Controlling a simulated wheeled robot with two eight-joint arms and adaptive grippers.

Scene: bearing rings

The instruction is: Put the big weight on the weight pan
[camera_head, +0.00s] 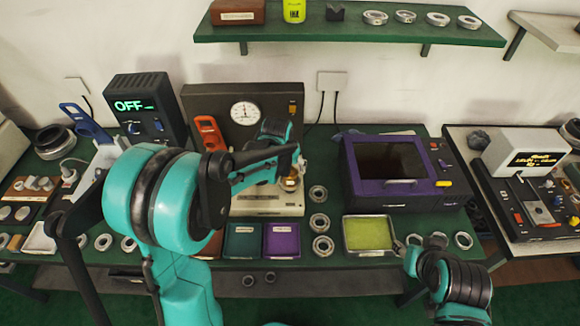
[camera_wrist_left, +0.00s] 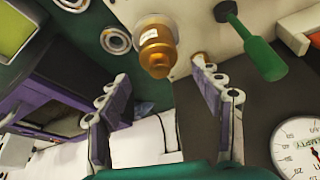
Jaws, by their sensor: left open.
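The dial gauge housing (camera_head: 222,105) stands behind the base. A green-handled part (camera_wrist_left: 262,58) sticks up beside the weight. A purple oven-like box (camera_head: 395,170) is to the right, with bearing rings (camera_head: 320,222) between. A yellow-green tray (camera_head: 370,234) lies in front.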

